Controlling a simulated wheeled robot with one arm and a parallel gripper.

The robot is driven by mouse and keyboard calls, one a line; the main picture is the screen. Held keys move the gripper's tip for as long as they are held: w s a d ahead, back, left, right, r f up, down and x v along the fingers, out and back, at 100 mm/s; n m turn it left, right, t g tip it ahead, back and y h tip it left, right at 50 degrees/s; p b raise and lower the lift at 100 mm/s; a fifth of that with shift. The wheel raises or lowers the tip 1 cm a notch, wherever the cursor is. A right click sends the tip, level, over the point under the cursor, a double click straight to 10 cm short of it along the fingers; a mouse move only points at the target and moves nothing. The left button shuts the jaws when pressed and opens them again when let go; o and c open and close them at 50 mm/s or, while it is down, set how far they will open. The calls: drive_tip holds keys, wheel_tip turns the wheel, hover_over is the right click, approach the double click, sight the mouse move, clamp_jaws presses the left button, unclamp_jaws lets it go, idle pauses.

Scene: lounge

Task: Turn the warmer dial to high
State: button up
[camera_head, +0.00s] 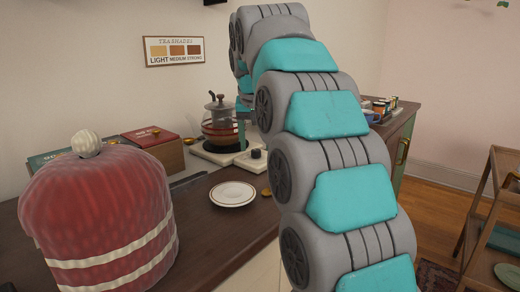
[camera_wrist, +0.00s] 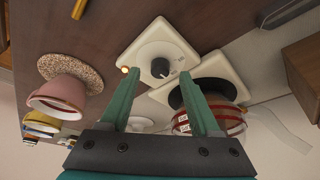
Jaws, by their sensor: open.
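The warmer dial (camera_wrist: 160,68) is a dark round knob on a white square control base (camera_wrist: 143,45) in the wrist view. A small orange light glows at the base's left corner. My gripper (camera_wrist: 159,74) is open, its two teal fingers pointing toward the base with the dial between their tips in the picture; I cannot tell whether they touch it. In the head view the dial (camera_head: 256,153) sits at the right of the white warmer (camera_head: 224,155), beside a glass teapot (camera_head: 220,130) of reddish tea. My arm hides much of the gripper there.
A red knitted tea cosy (camera_head: 100,220) stands front left on the dark counter, with a white plate (camera_head: 232,194) right of it. A red-lidded box (camera_head: 158,148) is behind. A wall sign (camera_head: 174,50) shows tea shades. A pink cup (camera_wrist: 65,92) stands left in the wrist view.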

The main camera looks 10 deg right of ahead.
drive_tip(key=shift+w+d+f, duration=0.1)
drive_tip(key=shift+w+f, duration=0.15)
drive_tip(key=shift+f, duration=0.4)
drive_tip(key=shift+c, duration=0.2)
clamp_jaws()
